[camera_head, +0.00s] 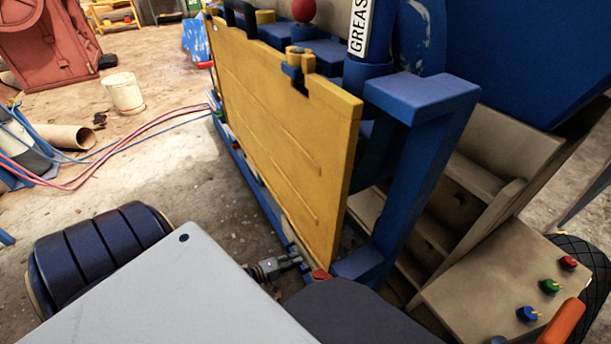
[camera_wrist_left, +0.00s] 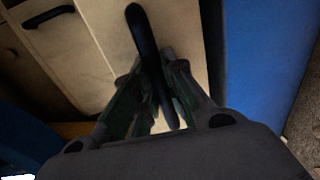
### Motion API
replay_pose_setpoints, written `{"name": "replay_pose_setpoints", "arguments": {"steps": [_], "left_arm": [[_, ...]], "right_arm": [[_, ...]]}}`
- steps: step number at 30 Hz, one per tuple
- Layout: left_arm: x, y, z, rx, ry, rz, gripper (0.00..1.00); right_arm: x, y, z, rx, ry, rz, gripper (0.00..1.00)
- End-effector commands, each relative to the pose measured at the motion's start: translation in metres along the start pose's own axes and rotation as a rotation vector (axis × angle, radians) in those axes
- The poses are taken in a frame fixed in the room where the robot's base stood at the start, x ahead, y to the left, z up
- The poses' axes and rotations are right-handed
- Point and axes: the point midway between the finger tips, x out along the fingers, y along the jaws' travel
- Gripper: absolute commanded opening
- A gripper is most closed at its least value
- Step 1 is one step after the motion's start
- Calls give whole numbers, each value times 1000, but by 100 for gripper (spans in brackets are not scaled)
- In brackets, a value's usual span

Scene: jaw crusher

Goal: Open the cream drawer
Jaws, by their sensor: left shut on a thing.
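In the left wrist view, the cream drawer front (camera_wrist_left: 182,28) lies just ahead of my gripper. A long black bar handle (camera_wrist_left: 143,32) stands out from it. My left gripper (camera_wrist_left: 153,80) has its green-grey fingers on either side of this handle and is shut on it. Its fingers cannot be made out surely in the head view. How far the drawer is out cannot be told. My right gripper is not in view.
A second cream front with a black handle (camera_wrist_left: 48,16) sits beside it. In the head view, a yellow panel (camera_head: 275,120) and blue frame (camera_head: 420,165) stand ahead. A cream control box (camera_head: 480,280) with coloured knobs is at right. Hoses (camera_head: 150,130) cross the floor at left.

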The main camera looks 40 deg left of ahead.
Motion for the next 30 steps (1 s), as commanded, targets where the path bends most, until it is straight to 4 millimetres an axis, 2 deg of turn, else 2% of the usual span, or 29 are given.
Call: {"name": "replay_pose_setpoints", "arguments": {"steps": [3,6,18,19,23,30], "left_arm": [[-13,-3,1,0,-1,-2,0],[-17,-4,1,0,-1,-2,0],[-19,-5,1,0,-1,-1,0],[-19,-5,1,0,-1,-1,17],[-19,-5,0,0,-1,-1,34],[-19,-4,0,0,0,0,35]], "right_arm": [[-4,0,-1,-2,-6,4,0],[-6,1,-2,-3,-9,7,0],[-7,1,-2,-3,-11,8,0],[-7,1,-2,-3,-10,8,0],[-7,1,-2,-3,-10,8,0],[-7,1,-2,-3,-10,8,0]]}}
